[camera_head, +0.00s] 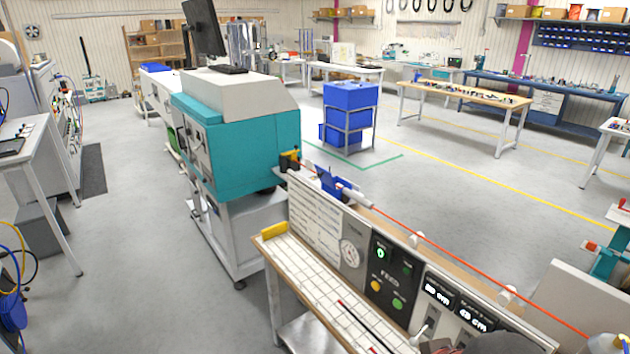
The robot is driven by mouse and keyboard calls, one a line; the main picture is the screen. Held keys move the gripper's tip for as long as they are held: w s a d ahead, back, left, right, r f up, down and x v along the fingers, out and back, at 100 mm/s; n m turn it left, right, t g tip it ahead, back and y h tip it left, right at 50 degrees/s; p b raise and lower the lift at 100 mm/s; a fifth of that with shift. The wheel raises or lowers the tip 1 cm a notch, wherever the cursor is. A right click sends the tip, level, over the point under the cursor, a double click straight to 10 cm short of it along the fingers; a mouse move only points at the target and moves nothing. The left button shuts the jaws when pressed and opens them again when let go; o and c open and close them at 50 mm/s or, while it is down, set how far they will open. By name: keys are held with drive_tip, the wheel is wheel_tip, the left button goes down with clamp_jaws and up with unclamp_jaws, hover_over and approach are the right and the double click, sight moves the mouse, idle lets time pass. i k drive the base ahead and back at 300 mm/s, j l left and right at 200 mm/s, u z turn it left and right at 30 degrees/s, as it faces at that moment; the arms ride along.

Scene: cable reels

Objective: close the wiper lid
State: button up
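A small blue device (331,184), which looks like the wiper, sits on top of the panel's upper edge at the centre of the head view. A blue flap seems to stand up and tilt at its left side, as if the lid is open, but it is too small to be sure. An orange-red cable (437,246) runs along the panel top and meets the blue device. My gripper is not clearly in view. A dark rounded part at the bottom edge may be my arm.
A panel with buttons and displays (395,280) stands behind a narrow gridded bench (310,285). A teal and white machine (250,150) stands left of the panel. Blue bins (350,97) sit on a rack behind.

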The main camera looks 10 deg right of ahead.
sight(324, 176)
drive_tip(key=i+j, duration=0.45)
drive_tip(key=i+j+z, duration=0.1)
drive_tip(key=i+j, duration=0.8)
drive_tip(key=i+j+z, duration=0.1)
drive_tip(key=i+j, duration=0.3)
drive_tip(key=j, duration=0.15)
drive_tip(key=i+j+z, duration=0.1)
drive_tip(key=i+j, duration=0.75)
drive_tip(key=j, duration=0.2)
drive_tip(key=l, duration=0.35)
